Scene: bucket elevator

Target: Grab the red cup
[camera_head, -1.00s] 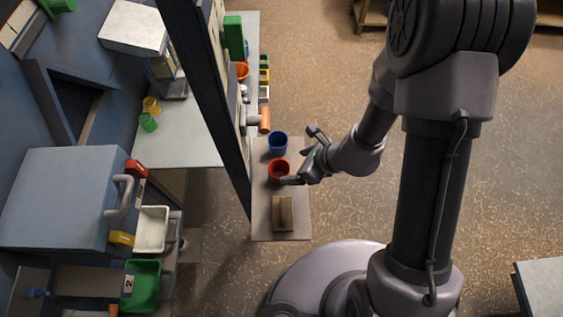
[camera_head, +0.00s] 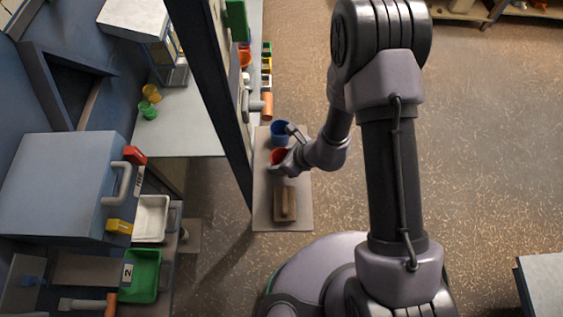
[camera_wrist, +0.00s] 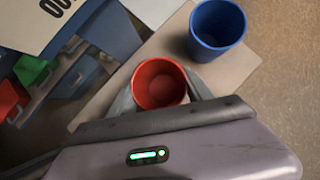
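The red cup (camera_head: 279,155) stands upright and looks empty on a narrow shelf board (camera_head: 263,205). In the wrist view the red cup (camera_wrist: 160,85) sits between my two fingers, its mouth facing the camera. My gripper (camera_head: 288,150) is open at the cup, with one finger on each side; it also shows in the wrist view (camera_wrist: 160,94). I cannot tell whether the fingers touch the cup. The gripper body hides the cup's lower part in the wrist view.
A blue cup (camera_head: 280,132) stands close behind the red cup; it also shows in the wrist view (camera_wrist: 217,27). A brown block (camera_head: 285,204) lies on the board in front. A dark upright panel edge (camera_head: 215,90) runs along the board's left. Open floor lies right.

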